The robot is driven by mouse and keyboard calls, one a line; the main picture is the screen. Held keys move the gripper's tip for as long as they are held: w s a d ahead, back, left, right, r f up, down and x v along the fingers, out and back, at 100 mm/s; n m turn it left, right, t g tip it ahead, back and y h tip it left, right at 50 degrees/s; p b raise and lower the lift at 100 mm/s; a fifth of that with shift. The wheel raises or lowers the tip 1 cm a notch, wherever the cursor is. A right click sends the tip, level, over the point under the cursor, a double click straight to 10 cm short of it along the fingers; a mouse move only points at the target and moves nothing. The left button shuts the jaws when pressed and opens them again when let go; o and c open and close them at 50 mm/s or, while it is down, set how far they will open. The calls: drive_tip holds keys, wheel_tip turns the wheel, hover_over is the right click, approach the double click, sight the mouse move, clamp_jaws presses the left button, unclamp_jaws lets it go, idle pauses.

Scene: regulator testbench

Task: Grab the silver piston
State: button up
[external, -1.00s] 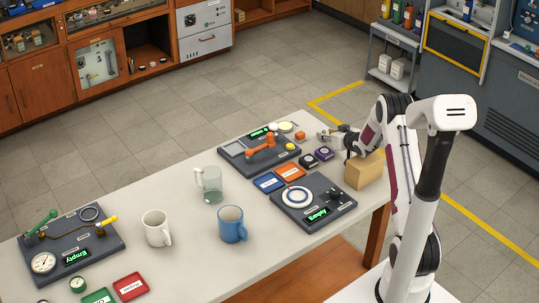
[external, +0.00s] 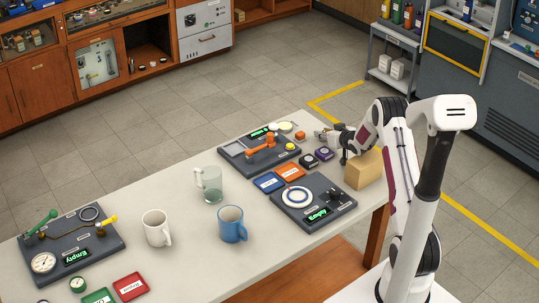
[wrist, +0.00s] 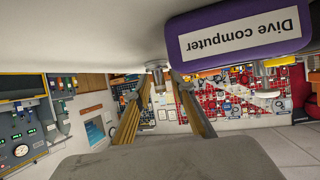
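In the wrist view, which looks level along the tabletop and is upside down, a small silver piston (wrist: 157,67) stands against the white table surface. My gripper (wrist: 159,79) is open, with its two brownish fingers on either side of the piston in the picture. I cannot tell whether the piston is fully between the fingertips or a little beyond them. No contact shows. In the external view my gripper (external: 324,137) is low at the table's far right edge; the piston is not clear there.
A purple dive computer box (wrist: 240,35) is close beside the right finger in the wrist view. A dark board with an orange handle (external: 262,146) lies to the left, near a small orange block (external: 299,135).

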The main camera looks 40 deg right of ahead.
sight(324, 131)
clamp_jaws()
drive_tip(key=shift+r, duration=0.1)
drive_tip(key=shift+r, duration=4.95)
